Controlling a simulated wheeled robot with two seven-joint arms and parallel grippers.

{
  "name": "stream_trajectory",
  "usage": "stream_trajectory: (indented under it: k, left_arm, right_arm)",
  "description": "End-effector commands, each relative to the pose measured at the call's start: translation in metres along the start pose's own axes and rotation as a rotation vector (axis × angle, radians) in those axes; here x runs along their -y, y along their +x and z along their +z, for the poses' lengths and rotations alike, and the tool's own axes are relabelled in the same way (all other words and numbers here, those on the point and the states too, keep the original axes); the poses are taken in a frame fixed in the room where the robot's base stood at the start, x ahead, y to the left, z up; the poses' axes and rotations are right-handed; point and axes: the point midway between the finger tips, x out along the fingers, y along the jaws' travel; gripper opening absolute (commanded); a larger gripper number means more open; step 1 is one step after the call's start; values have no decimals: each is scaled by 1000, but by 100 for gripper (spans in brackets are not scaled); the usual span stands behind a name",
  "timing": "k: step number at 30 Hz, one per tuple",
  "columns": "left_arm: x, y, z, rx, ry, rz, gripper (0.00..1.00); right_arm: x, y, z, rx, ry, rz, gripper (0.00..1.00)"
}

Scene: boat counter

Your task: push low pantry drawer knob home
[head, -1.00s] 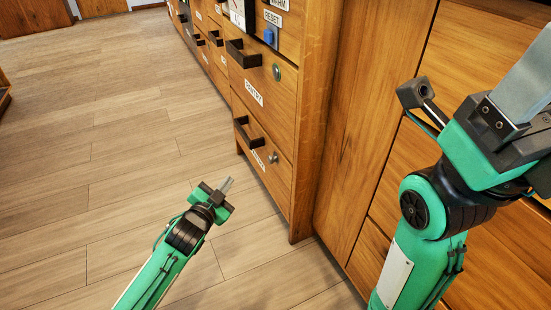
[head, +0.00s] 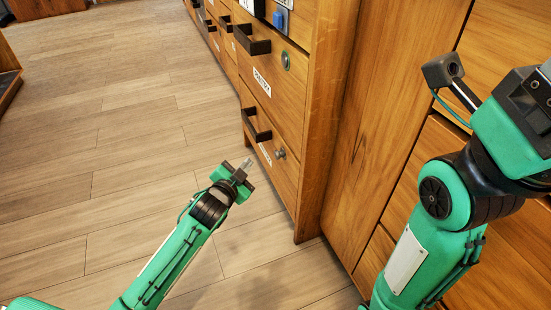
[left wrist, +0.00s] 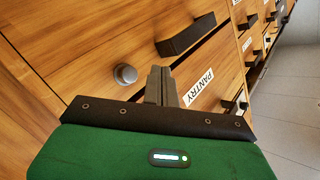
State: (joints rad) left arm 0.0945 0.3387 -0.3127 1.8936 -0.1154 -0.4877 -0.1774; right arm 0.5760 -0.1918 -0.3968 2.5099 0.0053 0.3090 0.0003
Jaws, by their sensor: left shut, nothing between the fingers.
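The low pantry drawer (head: 276,170) is at the bottom of the wooden cabinet in the head view. It has a dark bar handle (head: 256,124) and a small round grey knob (head: 280,153). I cannot tell whether the knob stands out from its home position. My left gripper (head: 247,164) is shut and empty, left of the knob in the picture and apart from the drawer front. In the left wrist view, the shut fingers (left wrist: 160,86) point toward wooden fronts with a round grey knob (left wrist: 125,74). My right arm is at the right; its fingertips are out of view.
A blue switch (head: 281,20) sits higher. The wooden floor (head: 120,130) left of the cabinet is clear.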

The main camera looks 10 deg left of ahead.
Motion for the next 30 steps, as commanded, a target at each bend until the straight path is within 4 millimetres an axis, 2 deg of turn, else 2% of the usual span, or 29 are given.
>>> stream_trajectory:
  k: [1,5,7,12,30]
  left_arm:
    - [-6,7,-2,-3,-2,-2,0]
    - [-16,19,-12,-3,-1,0,0]
    - [-17,24,-19,0,-2,0,0]
    - [-24,34,-25,0,-1,0,0]
    - [-27,37,-27,0,0,0,0]
  right_arm:
    - [1,-7,-3,-2,0,1,84]
    - [2,-14,-5,-3,0,5,84]
    - [2,-7,-4,-5,2,10,84]
    - [2,-4,-4,-11,5,10,84]
    - [2,-5,-3,-7,1,3,84]
